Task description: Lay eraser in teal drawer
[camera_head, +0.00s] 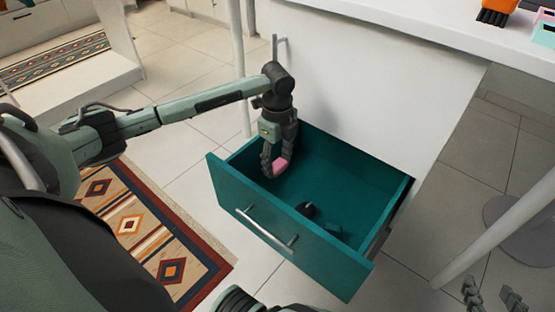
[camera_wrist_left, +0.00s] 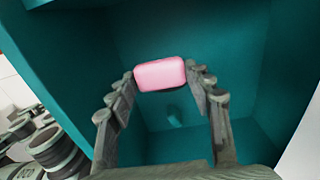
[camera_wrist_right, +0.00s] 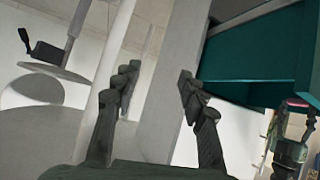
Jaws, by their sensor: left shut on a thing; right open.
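The pink eraser (camera_head: 280,167) is held in my left gripper (camera_head: 273,170), inside the left part of the open teal drawer (camera_head: 290,237). In the left wrist view the eraser (camera_wrist_left: 160,74) sits between the two fingertips, with the drawer's teal inside (camera_wrist_left: 250,60) behind it. I cannot tell how far it is above the drawer floor. My right gripper (camera_head: 490,302) is open and empty at the lower right, outside the drawer. In the right wrist view its fingers (camera_wrist_right: 157,85) are apart, with a teal drawer side (camera_wrist_right: 255,58) to the right.
A dark object (camera_head: 307,210) and a small teal object (camera_head: 331,229) lie in the drawer. The white top (camera_head: 420,25) holds an orange item (camera_head: 497,6) and small bins (camera_head: 545,33). A pale post (camera_head: 500,225) stands at right. A patterned rug (camera_head: 135,225) lies at left.

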